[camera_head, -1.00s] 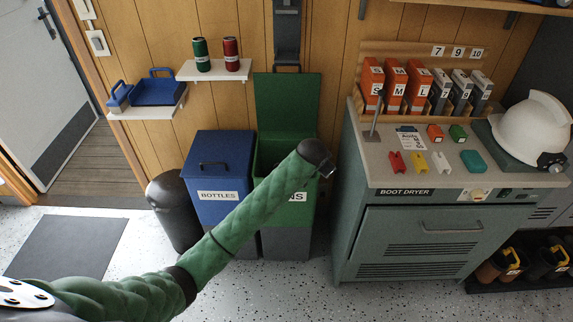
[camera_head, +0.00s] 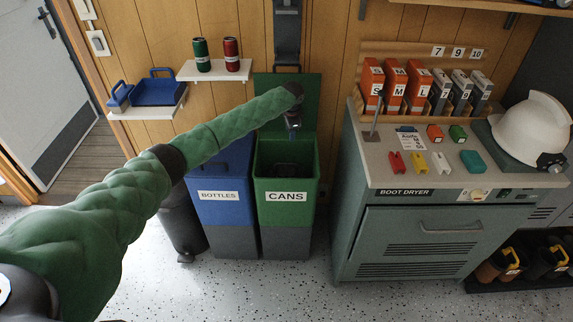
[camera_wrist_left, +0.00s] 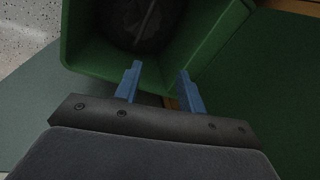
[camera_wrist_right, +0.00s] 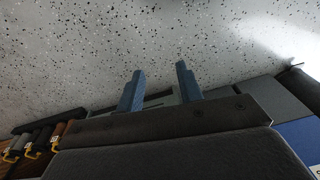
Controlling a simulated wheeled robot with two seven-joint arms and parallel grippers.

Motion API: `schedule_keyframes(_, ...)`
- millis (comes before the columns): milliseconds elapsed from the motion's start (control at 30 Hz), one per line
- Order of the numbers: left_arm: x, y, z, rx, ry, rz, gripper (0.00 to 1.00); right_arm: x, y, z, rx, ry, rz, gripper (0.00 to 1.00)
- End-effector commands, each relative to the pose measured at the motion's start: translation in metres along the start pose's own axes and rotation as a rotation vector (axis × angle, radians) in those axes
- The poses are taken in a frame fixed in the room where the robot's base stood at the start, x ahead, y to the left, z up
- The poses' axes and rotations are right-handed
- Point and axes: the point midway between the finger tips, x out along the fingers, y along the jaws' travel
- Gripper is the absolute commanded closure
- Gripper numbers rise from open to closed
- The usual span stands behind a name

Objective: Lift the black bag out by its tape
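The green bin marked CANS (camera_head: 286,218) stands open, its green lid (camera_head: 307,92) tipped up against the wall. A black bag (camera_wrist_left: 118,22) lies inside it in the left wrist view, dark and partly cut off by the frame. A thin pale strip (camera_wrist_left: 146,20) runs across it, perhaps its tape. My left gripper (camera_head: 293,130) hangs over the back of the green bin in the head view. Its two blue fingers (camera_wrist_left: 160,84) are apart with nothing between them. My right gripper (camera_wrist_right: 160,82) is open and empty over the speckled floor, outside the head view.
The blue BOTTLES bin (camera_head: 228,215) stands close on the left, partly behind my left arm. The boot dryer (camera_head: 420,235) stands right of the green bin. A small shelf (camera_head: 214,75) with two cans is on the wall. A dark dispenser-like fixture (camera_head: 287,35) hangs above the bin.

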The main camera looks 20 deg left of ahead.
Motion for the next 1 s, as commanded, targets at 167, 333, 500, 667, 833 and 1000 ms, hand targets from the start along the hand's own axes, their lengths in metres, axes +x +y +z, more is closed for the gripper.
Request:
schedule_keyframes(167, 0.03, 0.003, 0.03, 0.122, -0.025, 0.127, 0.6, 0.008, 0.0, 0.002, 0.001, 0.002, 0.0, 0.64)
schedule_keyframes(333, 0.036, 0.009, 0.035, 0.225, -0.012, 0.177, 0.6, 0.007, 0.0, 0.0, 0.001, 0.014, 0.0, 0.64)
schedule_keyframes(500, 0.038, 0.011, 0.036, 0.264, -0.006, 0.186, 0.6, 0.007, 0.0, 0.0, 0.001, 0.014, 0.0, 0.64)
schedule_keyframes(667, 0.043, 0.012, 0.036, 0.263, -0.006, 0.186, 0.6, 0.004, -0.001, 0.002, 0.001, 0.004, -0.001, 0.64)
schedule_keyframes(833, 0.05, 0.013, 0.036, 0.263, -0.006, 0.185, 0.6, -0.027, -0.003, -0.009, 0.001, 0.018, -0.004, 0.64)
schedule_keyframes(1000, 0.056, 0.014, 0.036, 0.262, -0.006, 0.185, 0.6, -0.046, -0.006, -0.012, 0.001, 0.019, -0.008, 0.64)
